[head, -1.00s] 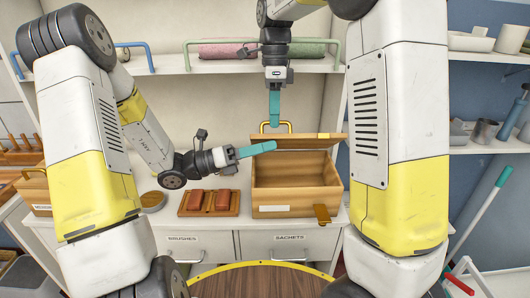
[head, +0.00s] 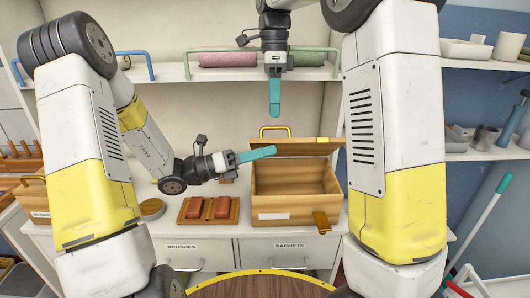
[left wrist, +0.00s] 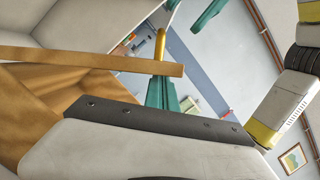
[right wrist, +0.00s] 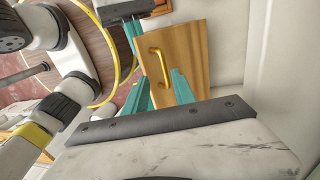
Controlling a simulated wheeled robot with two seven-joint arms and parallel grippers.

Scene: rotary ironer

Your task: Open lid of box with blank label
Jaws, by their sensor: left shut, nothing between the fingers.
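The wooden box (head: 293,208) with a blank label (head: 273,216) stands on the white counter. Its lid (head: 310,147) is raised and its inside shows empty. A yellow handle (head: 275,130) is on the lid, and a wooden latch flap (head: 322,222) hangs at the front. My left gripper (head: 274,151) is shut and empty, its tip by the lid's left front edge; I cannot tell whether it touches. It also shows in the left wrist view (left wrist: 162,92). My right gripper (head: 274,115) is just above the handle, its fingers apart in the right wrist view (right wrist: 161,82), empty.
A wooden tray with brown blocks (head: 208,209) lies left of the box. Another wooden box (head: 36,195) is at the far left. A shelf (head: 225,72) with rolled towels spans behind my right gripper. Drawers marked BRUSHES and SACHETS are below the counter.

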